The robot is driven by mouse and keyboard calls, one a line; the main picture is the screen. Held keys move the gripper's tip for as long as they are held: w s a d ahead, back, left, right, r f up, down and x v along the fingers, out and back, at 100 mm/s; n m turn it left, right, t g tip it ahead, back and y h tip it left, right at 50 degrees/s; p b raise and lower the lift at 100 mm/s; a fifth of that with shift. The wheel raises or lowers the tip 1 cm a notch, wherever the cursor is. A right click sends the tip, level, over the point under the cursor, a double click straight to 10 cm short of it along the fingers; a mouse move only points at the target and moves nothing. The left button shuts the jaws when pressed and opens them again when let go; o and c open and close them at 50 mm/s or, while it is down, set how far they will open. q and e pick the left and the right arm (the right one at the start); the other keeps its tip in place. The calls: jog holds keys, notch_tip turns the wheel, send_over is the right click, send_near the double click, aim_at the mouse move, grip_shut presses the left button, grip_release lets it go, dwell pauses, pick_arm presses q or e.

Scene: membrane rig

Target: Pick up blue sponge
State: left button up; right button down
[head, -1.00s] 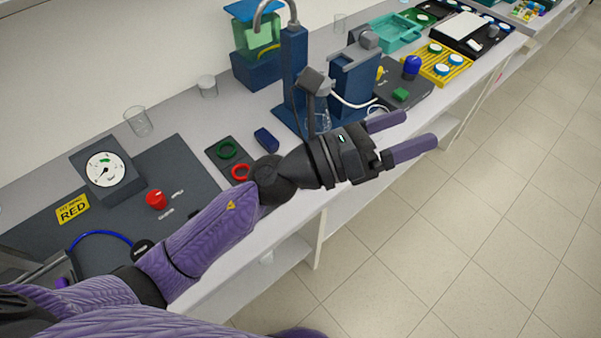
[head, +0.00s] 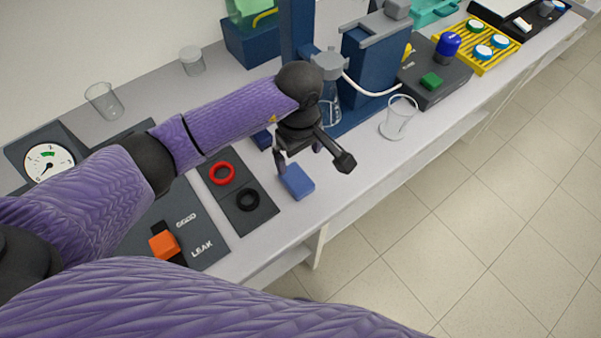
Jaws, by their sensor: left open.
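A light blue block, which looks like the blue sponge (head: 298,182), lies flat on the bench near its front edge. My left gripper (head: 312,160) points down just above and behind it in the head view. Its fingers are spread with nothing between them. One finger comes close to the sponge's back left side; I cannot tell whether it touches. My right gripper is not in view.
A dark pad with a red ring (head: 222,173) and a black ring (head: 247,199) lies left of the sponge. A dark blue block (head: 262,139) is partly hidden by my arm. A glass beaker (head: 398,118) and a flask (head: 330,100) stand to the right.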

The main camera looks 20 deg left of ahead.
aim_at(296, 178)
pick_arm(q)
jog(key=f, duration=0.5)
jog(key=f+b, duration=0.1)
jog(key=f, duration=0.2)
jog(key=shift+s+a+f, duration=0.2)
jog(key=shift+a+f, duration=0.1)
jog(key=c, duration=1.1)
